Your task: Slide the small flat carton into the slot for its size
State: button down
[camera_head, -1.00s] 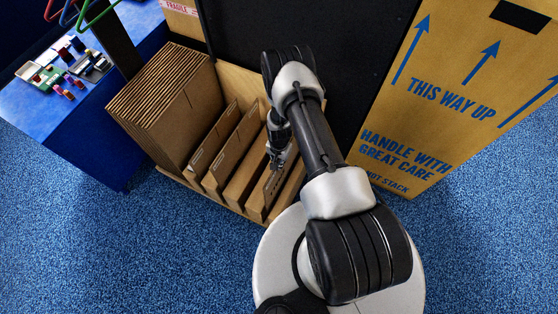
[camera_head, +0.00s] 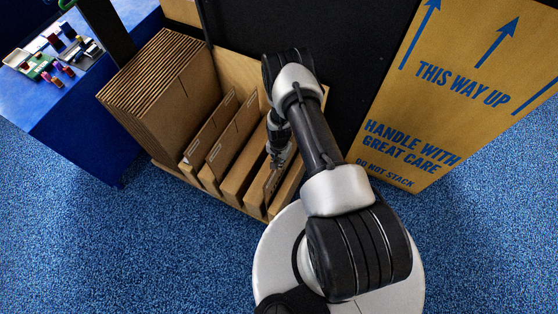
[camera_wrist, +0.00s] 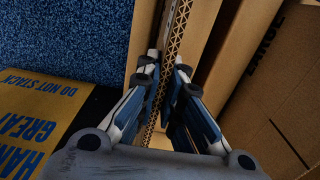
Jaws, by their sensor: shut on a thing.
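The small flat carton (camera_wrist: 178,30) is a thin brown board with a corrugated edge. In the wrist view it stands upright on edge between my fingertips. My gripper (camera_wrist: 165,75) is shut on it. In the head view my gripper (camera_head: 277,160) is low over the right part of a wooden rack (camera_head: 315,100), and the carton (camera_head: 272,184) shows in part below the fingers, between upright walls. My arm hides much of this part. How deep the carton sits, and whether it touches the rack floor, I cannot tell.
A stack of large flat cartons (camera_head: 165,85) fills the rack's left side; labelled upright boards (camera_head: 212,130) stand beside it. A blue table (camera_head: 100,125) is at left. A large printed box (camera_head: 440,110) stands at right. Blue carpet (camera_head: 150,250) in front is clear.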

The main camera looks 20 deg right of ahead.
aim_at(279, 171)
notch_tip(279, 171, down, 10)
jog(key=b, duration=0.2)
jog(key=shift+b, duration=0.35)
dwell(0.4)
jog(key=c, duration=1.7)
grip_release()
jog(key=shift+o, duration=0.2)
notch_tip(279, 171, up, 12)
jog(key=shift+r, duration=0.1)
